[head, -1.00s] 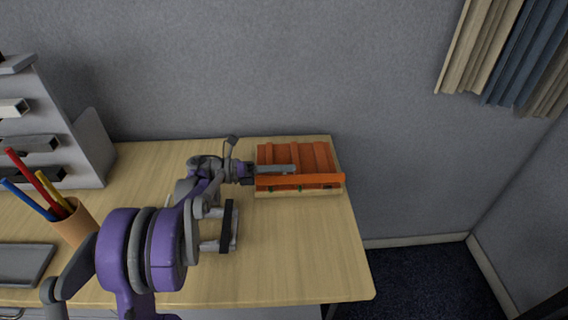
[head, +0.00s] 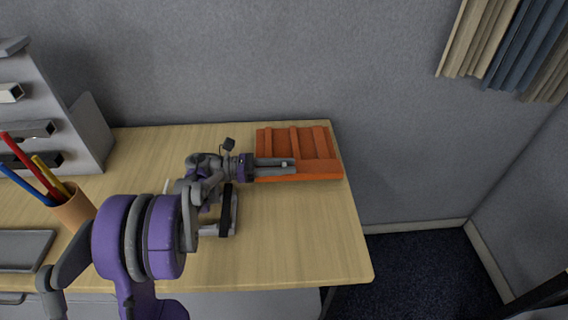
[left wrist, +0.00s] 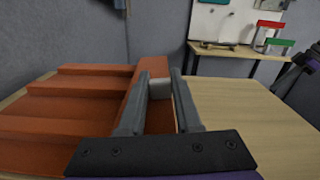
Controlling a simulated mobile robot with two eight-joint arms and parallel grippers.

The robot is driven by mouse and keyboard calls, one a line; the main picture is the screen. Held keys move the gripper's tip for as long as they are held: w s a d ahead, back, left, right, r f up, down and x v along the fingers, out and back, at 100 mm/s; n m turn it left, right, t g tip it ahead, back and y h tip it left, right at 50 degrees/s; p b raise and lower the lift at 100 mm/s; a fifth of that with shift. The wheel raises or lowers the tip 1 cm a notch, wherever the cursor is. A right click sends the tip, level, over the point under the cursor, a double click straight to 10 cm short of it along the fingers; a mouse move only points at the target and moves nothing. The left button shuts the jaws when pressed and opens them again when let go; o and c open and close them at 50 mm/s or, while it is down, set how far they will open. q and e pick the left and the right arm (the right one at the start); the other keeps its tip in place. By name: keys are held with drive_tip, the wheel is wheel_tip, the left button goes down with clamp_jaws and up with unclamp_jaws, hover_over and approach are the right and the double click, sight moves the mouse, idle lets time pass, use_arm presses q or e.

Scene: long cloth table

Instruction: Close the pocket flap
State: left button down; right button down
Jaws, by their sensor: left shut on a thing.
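The orange ribbed pocket (head: 293,142) lies at the far right corner of the table in the head view. Its flap (head: 318,168) is the smooth orange strip along the near side and looks nearly flat. My left gripper (head: 290,165) reaches over the flap from the left, shut on a small pale tab (left wrist: 159,90) there. In the left wrist view my left gripper (left wrist: 160,82) has the tab between its fingers, with the orange ribs (left wrist: 60,110) to the left. The fingers hide part of the flap. My right gripper is not in view.
The wooden table (head: 300,240) is clear in front of the pocket, and its right edge is close by. A pen cup (head: 75,208), a grey tray (head: 25,250) and a grey rack (head: 40,120) stand at the left. A wall is behind.

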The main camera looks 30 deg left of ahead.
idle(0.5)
use_arm(q)
drive_tip(key=c, duration=0.9)
unclamp_jaws()
wheel_tip(320, 180, up, 10)
drive_tip(key=shift+p, duration=0.65)
